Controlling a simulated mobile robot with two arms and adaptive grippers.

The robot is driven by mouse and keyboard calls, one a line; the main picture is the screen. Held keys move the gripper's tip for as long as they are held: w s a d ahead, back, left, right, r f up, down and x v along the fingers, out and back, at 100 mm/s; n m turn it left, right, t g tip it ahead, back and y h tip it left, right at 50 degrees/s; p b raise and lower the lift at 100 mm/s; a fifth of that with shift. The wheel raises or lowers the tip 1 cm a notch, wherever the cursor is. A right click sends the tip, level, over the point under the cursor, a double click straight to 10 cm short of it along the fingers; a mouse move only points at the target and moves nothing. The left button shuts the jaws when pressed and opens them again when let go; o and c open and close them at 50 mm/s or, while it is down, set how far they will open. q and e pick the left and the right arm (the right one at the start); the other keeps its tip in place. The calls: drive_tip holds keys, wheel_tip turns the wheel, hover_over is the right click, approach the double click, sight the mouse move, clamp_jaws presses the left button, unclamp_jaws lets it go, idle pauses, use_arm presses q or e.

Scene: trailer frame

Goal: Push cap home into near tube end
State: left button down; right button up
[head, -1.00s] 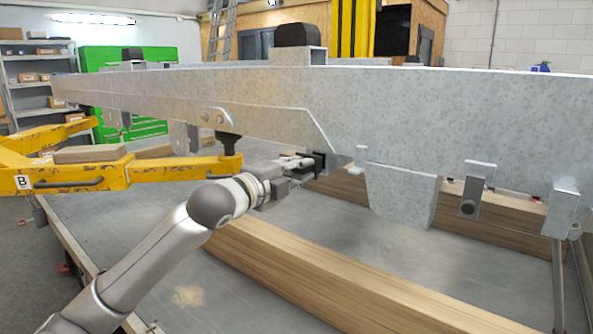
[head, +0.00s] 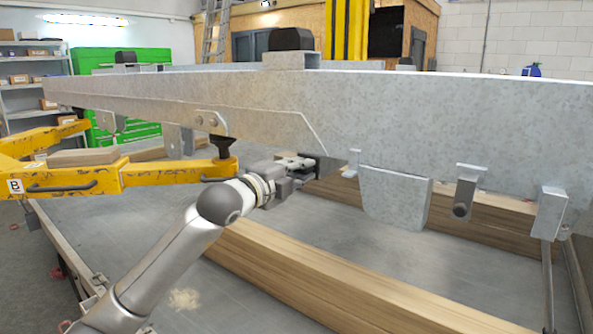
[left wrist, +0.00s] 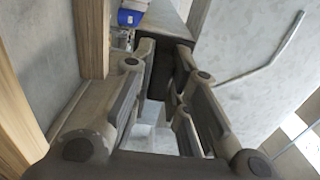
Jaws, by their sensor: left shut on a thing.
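My left gripper (head: 308,165) is beneath the long galvanized frame beam (head: 220,92), by its angled lower end. In the left wrist view, the gripper (left wrist: 162,62) is shut on a dark block, the cap (left wrist: 160,78), which sits between its fingertips. A grey metal tube (left wrist: 166,20) lies straight beyond the cap. The cap appears to be against or very close to it; how deep it sits cannot be told. In the head view the cap is mostly hidden by the fingers. My right gripper is not in view.
A yellow lifting arm (head: 140,174) with a black pad supports the beam left of my gripper. A hanging plate (head: 397,197) and brackets (head: 465,190) are to the right. Timber beams (head: 330,270) lie below on the grey platform.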

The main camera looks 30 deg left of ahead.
use_arm(q)
drive_tip(key=shift+w+r, duration=0.2)
drive_tip(key=c, duration=1.3)
unclamp_jaws()
drive_tip(key=shift+w+f, duration=0.1)
drive_tip(key=shift+w, duration=0.1)
drive_tip(key=shift+f, duration=0.1)
drive_tip(key=shift+s+a, duration=0.15)
drive_tip(key=shift+s, duration=1.85)
drive_tip(key=shift+s+a, duration=0.15)
drive_tip(key=shift+s, duration=1.85)
drive_tip(key=shift+s+a, duration=0.15)
drive_tip(key=shift+s, duration=1.85)
